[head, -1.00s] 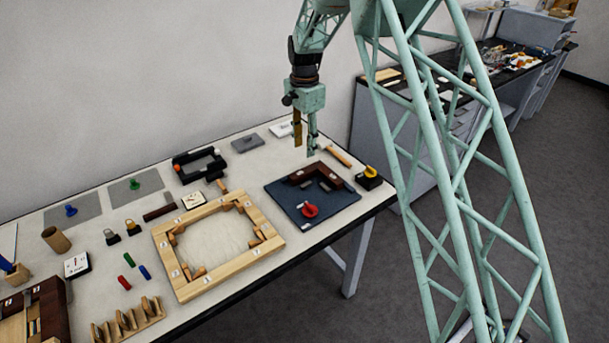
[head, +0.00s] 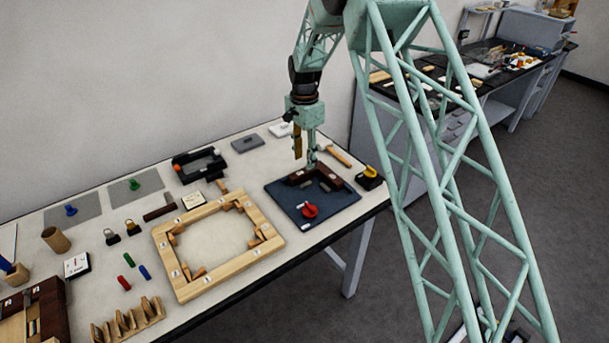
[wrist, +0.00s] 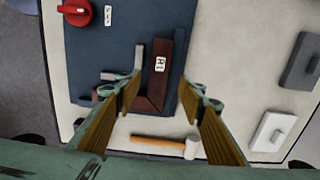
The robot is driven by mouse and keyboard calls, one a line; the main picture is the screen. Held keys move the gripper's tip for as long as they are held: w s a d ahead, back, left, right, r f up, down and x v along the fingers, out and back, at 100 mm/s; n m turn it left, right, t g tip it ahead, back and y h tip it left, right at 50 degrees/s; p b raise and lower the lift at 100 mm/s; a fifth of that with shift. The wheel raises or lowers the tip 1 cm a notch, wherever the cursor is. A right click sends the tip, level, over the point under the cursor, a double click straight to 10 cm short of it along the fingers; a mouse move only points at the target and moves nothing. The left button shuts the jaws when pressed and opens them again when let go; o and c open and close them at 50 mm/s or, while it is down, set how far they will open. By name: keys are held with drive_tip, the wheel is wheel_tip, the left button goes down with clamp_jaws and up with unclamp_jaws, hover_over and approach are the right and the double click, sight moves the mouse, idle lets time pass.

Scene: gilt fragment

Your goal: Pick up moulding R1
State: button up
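Moulding R1 is a dark brown L-shaped piece (head: 328,179) on the blue mat (head: 284,204). In the wrist view the moulding (wrist: 175,62) carries a white label reading R1, and its corner is toward the hammer side. My gripper (head: 305,160) is above the moulding in the head view, pointing down. In the wrist view my gripper (wrist: 165,95) is open, with one finger on each side of one arm of the moulding and nothing held. Whether the fingertips touch it cannot be told.
A red knob (head: 309,210) sits on the mat, with small grey pieces beside the moulding. A hammer (head: 338,156) lies behind the mat and a yellow-topped black block (head: 369,178) stands to its right. A wooden frame (head: 187,288) is to the left.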

sight(305, 171)
drive_tip(key=shift+s+f, duration=0.1)
drive_tip(key=shift+f, duration=2.4)
drive_tip(key=c, duration=0.9)
